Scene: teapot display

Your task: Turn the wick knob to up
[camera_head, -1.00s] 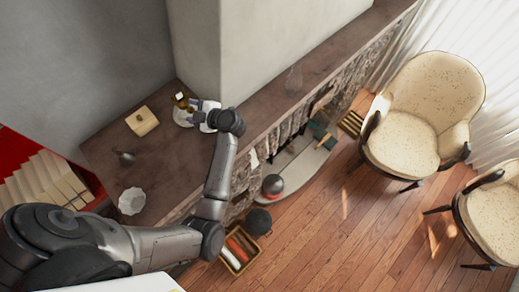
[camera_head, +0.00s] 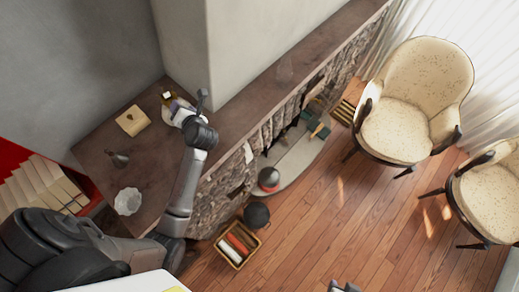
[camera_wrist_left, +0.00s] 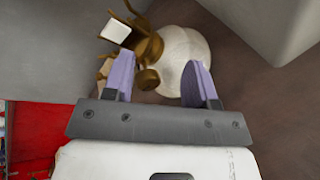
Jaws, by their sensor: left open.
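A brass lamp-like piece (camera_wrist_left: 146,44) with a small white panel stands on the dark mantel top, against a round white part (camera_wrist_left: 182,55). A small round brass knob (camera_wrist_left: 147,79) sticks out from it towards my left gripper (camera_wrist_left: 160,68). The knob lies between the two open fingers, nearer the left one; I cannot tell whether either finger touches it. In the head view the brass piece (camera_head: 168,96) is partly hidden by my left gripper (camera_head: 180,110). A grey part at the bottom edge looks like my right gripper (camera_head: 343,287), mostly cut off.
The mantel (camera_head: 155,155) also holds a cream box (camera_head: 132,120), a small dark object (camera_head: 119,159) and a white faceted bowl (camera_head: 128,201). A grey wall column (camera_head: 250,50) rises close beside the left gripper. Armchairs (camera_head: 410,100) stand at the right.

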